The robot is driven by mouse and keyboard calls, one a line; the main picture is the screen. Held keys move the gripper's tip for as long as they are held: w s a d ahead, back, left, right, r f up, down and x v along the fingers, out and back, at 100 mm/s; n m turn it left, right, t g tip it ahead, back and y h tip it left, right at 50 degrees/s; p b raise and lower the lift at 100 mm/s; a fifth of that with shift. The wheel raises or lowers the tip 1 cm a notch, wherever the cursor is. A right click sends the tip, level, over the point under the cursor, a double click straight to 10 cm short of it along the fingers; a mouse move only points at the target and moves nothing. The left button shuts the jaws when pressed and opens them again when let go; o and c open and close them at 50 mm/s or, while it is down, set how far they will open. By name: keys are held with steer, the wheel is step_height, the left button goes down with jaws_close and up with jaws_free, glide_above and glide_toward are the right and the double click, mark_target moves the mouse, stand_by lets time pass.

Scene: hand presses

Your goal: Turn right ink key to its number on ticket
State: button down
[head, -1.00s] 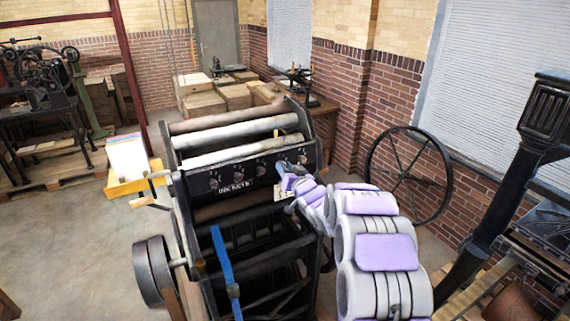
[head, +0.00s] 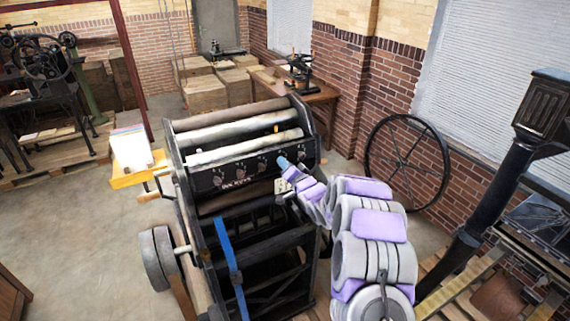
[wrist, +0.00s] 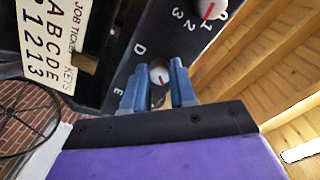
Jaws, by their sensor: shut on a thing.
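The ink-key panel (head: 225,178) is a dark strip across the press, with several pale keys along it. My gripper (head: 281,162) is at its right end. In the wrist view its blue fingertips (wrist: 160,78) are shut on the right ink key (wrist: 158,73), a pale round knob with a red mark, largely hidden between them. The letters D and E are printed nearby; numbers around this key are hidden. The white job ticket (wrist: 62,48), left of the fingers, has letters A to E above a row of digits, the last seeming to be 3.
Another key (wrist: 209,9) with a red mark and printed 1, 2, 3 is at the top of the wrist view. A spoked wheel (head: 407,170) stands by the brick wall. A yellow paper tray (head: 135,178) is left of the press. Open floor lies at left.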

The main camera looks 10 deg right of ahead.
stand_by(0.3)
steer(key=c, duration=0.9)
jaws_free()
steer(key=shift+d, duration=0.1)
steer(key=b+v, duration=0.3)
steer(key=v, duration=1.4)
steer(key=shift+s, duration=0.15)
